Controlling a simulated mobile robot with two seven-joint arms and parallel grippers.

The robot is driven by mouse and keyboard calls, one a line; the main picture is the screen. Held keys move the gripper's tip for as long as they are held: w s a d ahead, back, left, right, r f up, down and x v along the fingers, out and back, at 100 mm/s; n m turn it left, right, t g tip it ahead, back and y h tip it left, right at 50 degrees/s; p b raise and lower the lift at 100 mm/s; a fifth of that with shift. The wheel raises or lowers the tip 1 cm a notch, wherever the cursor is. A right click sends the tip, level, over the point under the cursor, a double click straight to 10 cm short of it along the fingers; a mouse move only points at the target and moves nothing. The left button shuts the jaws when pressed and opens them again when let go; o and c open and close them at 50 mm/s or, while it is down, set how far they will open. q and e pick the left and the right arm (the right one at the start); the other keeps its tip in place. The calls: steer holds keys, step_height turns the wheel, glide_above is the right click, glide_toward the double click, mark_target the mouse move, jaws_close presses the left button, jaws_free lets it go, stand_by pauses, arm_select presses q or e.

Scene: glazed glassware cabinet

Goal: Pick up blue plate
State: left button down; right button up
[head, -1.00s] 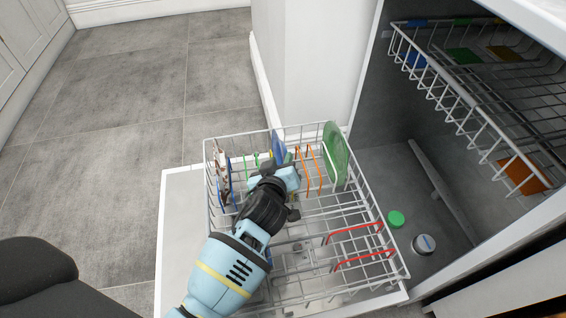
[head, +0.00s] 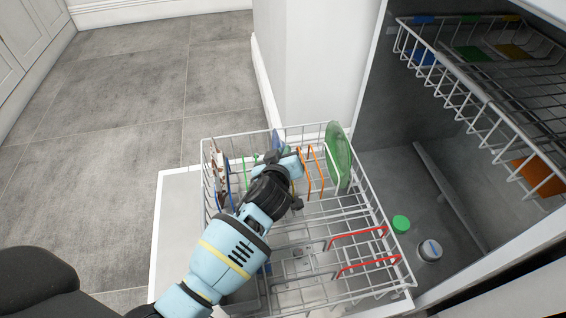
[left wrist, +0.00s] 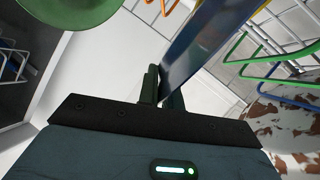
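The blue plate (head: 278,138) stands upright in the far part of the dishwasher's lower rack, partly hidden by my left gripper (head: 285,160). In the left wrist view, the plate (left wrist: 200,45) shows edge-on as a thick blue band running up to the right. There the left gripper's two dark fingers (left wrist: 162,90) are close together at the plate's lower end, one on each side of it, and look shut on it. My right gripper is not in view.
The lower rack (head: 375,205) is pulled out over the open door (head: 175,230). A green plate (head: 338,158) stands right of the blue one. A brown-and-white patterned plate (head: 219,160) stands at the left. The upper rack (head: 470,100) overhangs at the right.

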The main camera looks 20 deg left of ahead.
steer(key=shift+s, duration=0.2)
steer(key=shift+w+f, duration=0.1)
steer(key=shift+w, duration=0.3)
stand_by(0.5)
arm_select(q)
steer(key=shift+r, duration=0.15)
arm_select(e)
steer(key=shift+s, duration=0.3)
